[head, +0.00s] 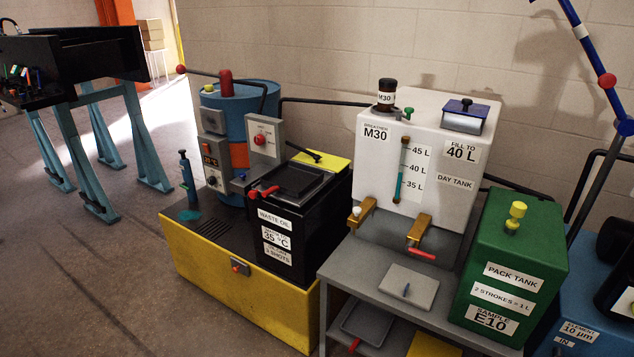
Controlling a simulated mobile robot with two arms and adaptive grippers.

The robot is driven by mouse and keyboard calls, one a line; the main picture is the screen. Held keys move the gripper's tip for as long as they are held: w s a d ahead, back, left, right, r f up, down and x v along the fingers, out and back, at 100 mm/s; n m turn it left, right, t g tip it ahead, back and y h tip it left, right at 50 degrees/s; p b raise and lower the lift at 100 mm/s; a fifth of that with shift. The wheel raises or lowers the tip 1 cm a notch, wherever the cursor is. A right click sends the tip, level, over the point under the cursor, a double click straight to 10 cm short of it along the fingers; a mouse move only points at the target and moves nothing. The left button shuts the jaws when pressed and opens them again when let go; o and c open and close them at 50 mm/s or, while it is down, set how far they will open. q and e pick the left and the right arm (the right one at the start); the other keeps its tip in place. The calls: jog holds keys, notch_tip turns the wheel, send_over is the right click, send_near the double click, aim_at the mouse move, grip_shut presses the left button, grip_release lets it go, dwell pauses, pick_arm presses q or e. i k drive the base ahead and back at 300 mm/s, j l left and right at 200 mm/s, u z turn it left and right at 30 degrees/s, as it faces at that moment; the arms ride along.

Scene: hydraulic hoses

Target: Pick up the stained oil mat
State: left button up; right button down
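I cannot make out a mat with a clear stain. A flat yellow sheet (432,346) lies on the lower shelf under the day tank, partly cut off by the bottom edge; it may be a mat, and no stain shows on it. Another flat yellow piece (328,166) shows behind the black waste oil bin (292,222), and I cannot tell whether it is a mat. Neither of my grippers is in view.
A white day tank (427,165) stands on a grey bench (356,267) beside a green pack tank (510,262). A blue drum (246,105) stands on the yellow base (215,285). A black tray on blue legs (75,140) stands at left. The floor (95,290) at lower left is clear.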

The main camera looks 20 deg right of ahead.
aim_at(419, 291)
jog(key=z, duration=1.2)
